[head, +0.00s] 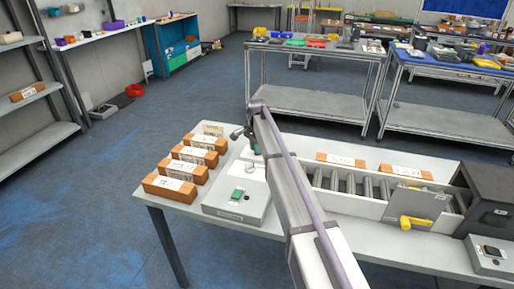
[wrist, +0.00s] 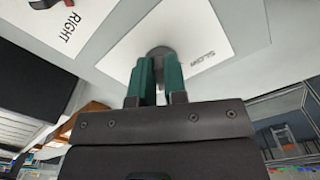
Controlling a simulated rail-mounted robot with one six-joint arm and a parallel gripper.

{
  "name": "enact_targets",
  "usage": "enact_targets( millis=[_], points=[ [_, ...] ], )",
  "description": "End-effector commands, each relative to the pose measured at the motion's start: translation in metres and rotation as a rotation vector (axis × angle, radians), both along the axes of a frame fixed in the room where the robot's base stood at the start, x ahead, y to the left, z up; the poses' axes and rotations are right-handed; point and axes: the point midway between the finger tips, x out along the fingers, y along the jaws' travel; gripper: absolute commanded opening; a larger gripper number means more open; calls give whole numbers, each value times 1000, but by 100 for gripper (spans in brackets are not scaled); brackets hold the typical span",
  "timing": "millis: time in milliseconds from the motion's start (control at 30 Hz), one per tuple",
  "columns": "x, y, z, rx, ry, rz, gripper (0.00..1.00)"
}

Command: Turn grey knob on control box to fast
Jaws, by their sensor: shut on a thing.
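In the wrist view my gripper (wrist: 160,80) has its two green fingers closed around the grey knob (wrist: 160,51). The knob stands on a white label plate (wrist: 125,50) with the word SLOW printed beside it, on the right in this view. No FAST marking is visible. In the head view the pale control box (head: 228,212) with a green button sits at the left part of the table. My arm crosses over the box there and hides the knob. Only a bit of my green fingers (head: 256,149) shows.
Several orange boxes with white labels (head: 170,187) lie left of the control box. A roller conveyor (head: 350,182) with a yellow handle (head: 418,223) runs to the right. In the wrist view another label reads RIGHT (wrist: 67,28), next to a partly seen red-and-dark part.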

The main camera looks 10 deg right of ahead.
Motion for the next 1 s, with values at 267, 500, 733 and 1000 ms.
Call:
enact_targets(
  millis=[267, 500, 733, 1000],
  points=[
    [1, 1, 0, 0, 1, -140, 0],
    [1, 1, 0, 0, 1, -186, 0],
    [1, 1, 0, 0, 1, -192, 0],
    [1, 1, 0, 0, 1, -191, 23]
  ],
)
